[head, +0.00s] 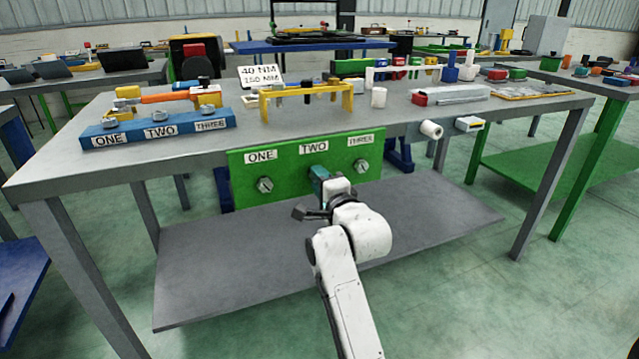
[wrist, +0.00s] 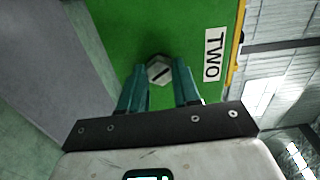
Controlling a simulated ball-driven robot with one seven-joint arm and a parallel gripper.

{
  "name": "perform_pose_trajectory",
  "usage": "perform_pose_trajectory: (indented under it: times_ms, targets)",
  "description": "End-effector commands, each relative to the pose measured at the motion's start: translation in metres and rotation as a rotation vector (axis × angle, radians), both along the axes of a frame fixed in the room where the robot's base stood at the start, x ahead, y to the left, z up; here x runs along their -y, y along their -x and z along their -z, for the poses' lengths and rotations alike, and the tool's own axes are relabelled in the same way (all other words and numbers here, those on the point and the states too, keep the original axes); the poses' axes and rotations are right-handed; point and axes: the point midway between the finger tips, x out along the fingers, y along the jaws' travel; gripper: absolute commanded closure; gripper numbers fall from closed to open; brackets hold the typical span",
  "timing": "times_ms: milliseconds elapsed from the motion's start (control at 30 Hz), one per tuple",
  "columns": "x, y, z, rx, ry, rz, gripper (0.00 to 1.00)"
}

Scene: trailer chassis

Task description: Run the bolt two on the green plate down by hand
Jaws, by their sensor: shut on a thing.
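The green plate (head: 290,183) hangs upright at the front edge of the table, with labels ONE, TWO and THREE along its top. Bolt two (wrist: 158,70) is a grey hex head with a dark slot, below the TWO label (wrist: 213,54). My gripper (wrist: 160,75) has its teal fingertips on either side of this bolt head, shut on it. In the head view my gripper (head: 319,175) reaches the plate under the TWO label and hides bolt two. Bolt one (head: 265,185) and bolt three (head: 361,166) show on the plate to either side.
A blue block (head: 160,142) with its own ONE, TWO and THREE labels sits on the table (head: 228,144). A yellow bracket (head: 348,98) and a 40 N·m sign (head: 261,77) stand behind the plate. A grey lower shelf (head: 215,275) extends beneath my arm.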

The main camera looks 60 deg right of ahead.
Motion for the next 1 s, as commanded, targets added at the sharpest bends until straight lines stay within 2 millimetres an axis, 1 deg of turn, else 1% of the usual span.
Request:
perform_pose_trajectory:
  times_ms: [33,500,533,700,800,1000]
  targets:
    - [0.0023,0.0024,0.0032,-0.003,-0.008,0.006,0.99]
    - [0.0028,0.0029,0.0033,0.002,-0.017,0.007,0.99]
    - [0.0028,0.0029,0.0033,0.002,-0.017,0.007,0.67]
    - [0.0022,0.0021,0.0023,0.005,-0.016,0.005,0.5]
    - [0.0015,0.0015,0.0017,0.006,-0.015,0.004,0.43]
    - [0.0007,0.001,0.001,0.008,-0.015,0.002,0.43]
